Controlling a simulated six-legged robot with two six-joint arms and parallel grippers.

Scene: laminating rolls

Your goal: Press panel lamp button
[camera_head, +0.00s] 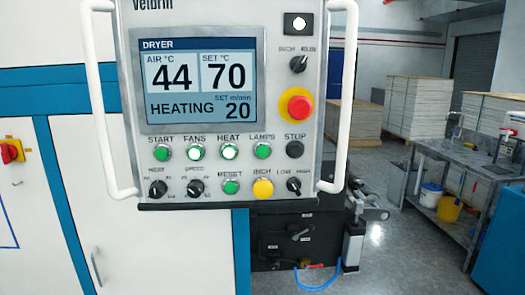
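The control panel (300,170) hangs upright in front of me, with white handles on both sides. The green LAMPS button (263,150) sits in the upper button row, between the HEAT button (229,152) and the black STOP button (295,149). FANS (196,153) and HEAT look brightly lit at their centres; START (163,153) and LAMPS look plain green. The display (201,80) reads DRYER, air 44, set 70, HEATING, 20. Neither of my grippers shows in the head view.
A red emergency stop (299,106) on a yellow base is right of the display. Below the upper row are the RESET button (230,187), yellow INCH button (263,188) and black knobs. A metal workbench (445,165) and stacked sheets (417,105) stand at the right.

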